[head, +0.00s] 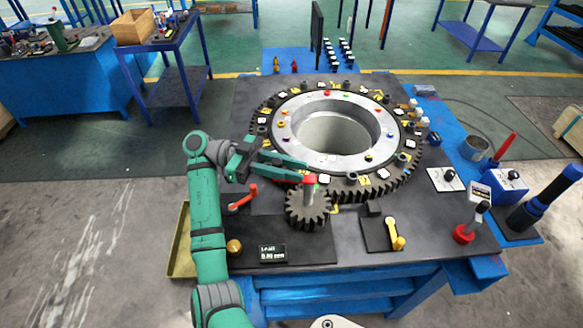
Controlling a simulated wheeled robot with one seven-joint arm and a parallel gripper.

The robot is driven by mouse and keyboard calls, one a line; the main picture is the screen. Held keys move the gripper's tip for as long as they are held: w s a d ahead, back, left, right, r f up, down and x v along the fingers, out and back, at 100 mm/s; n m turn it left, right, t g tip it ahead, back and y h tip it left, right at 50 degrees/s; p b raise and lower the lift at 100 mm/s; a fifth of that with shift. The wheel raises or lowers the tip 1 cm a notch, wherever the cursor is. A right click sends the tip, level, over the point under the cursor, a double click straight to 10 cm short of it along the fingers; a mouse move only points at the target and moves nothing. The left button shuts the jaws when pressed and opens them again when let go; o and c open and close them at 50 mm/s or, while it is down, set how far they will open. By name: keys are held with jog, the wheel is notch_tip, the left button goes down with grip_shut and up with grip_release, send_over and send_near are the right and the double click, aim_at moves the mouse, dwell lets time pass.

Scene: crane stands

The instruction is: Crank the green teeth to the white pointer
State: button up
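A dark pinion gear (308,212) meshes with the front edge of a large toothed ring (400,185). A grey post (308,196) rises from the pinion, with small red and green marks (313,182) at its top. My gripper (305,172) reaches in from the left, just above and beside the post top. Its two green fingers look apart, with nothing clearly between them. Whether a finger touches the post top is unclear. Coloured studs and white and yellow tags dot the ring. I cannot make out which teeth are green, or a white pointer, at this size.
A small display (272,253) is at the front. A red-based joystick (468,230), a metal cup (475,147) and a dark blue cylinder (548,198) stand right.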

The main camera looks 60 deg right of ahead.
jog(key=o, duration=0.3)
jog(key=shift+w+a, duration=0.1)
jog(key=w+a, duration=0.1)
jog(key=w, duration=0.9)
jog(key=shift+w+a, duration=0.25)
jog(key=shift+w, duration=0.1)
